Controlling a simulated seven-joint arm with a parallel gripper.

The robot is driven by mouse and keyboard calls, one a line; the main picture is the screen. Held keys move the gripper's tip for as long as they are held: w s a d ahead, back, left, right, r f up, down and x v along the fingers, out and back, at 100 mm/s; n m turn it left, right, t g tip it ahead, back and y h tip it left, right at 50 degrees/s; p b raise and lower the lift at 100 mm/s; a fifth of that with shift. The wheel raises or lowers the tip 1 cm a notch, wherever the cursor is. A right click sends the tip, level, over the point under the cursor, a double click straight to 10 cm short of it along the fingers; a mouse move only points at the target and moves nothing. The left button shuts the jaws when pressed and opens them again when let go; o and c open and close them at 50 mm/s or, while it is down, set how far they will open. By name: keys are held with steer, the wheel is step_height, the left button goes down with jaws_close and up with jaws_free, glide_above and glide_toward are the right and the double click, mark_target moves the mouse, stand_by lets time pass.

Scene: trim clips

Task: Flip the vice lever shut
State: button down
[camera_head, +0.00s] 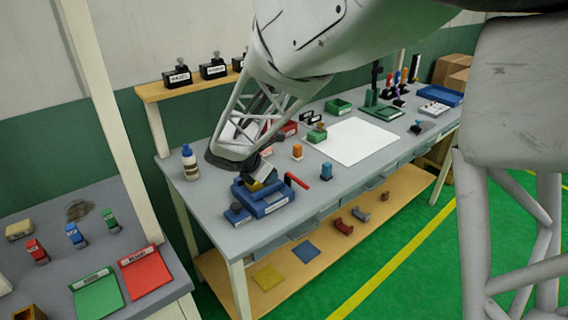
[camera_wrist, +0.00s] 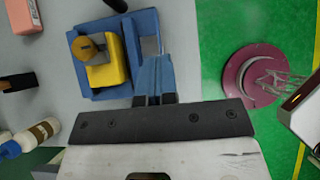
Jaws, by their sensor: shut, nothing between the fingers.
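In the wrist view the blue vice (camera_wrist: 111,92) holds a yellow piece (camera_wrist: 106,73) with a round brass-coloured knob. The red lever cannot be made out in the wrist view. My gripper (camera_wrist: 152,64) is shut and empty, with its fingers over the right side of the vice. In the head view my gripper (camera_head: 263,170) is just above the vice, left of the lever. Whether it touches the vice cannot be told.
A white bottle (camera_head: 189,162) stands left of the vice. An orange-topped item (camera_head: 297,151) and a white sheet (camera_head: 352,141) lie farther right on the bench (camera_head: 345,182). Its front edge is close to the vice.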

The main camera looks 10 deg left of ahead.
steer(key=x, duration=0.9)
steer(key=shift+f, duration=0.1)
steer(key=shift+w+d+f, duration=0.25)
steer(key=shift+w+d, duration=0.4)
steer(key=shift+d, duration=0.1)
steer(key=shift+w+d+f, duration=0.2)
steer(key=shift+w+d, duration=0.5)
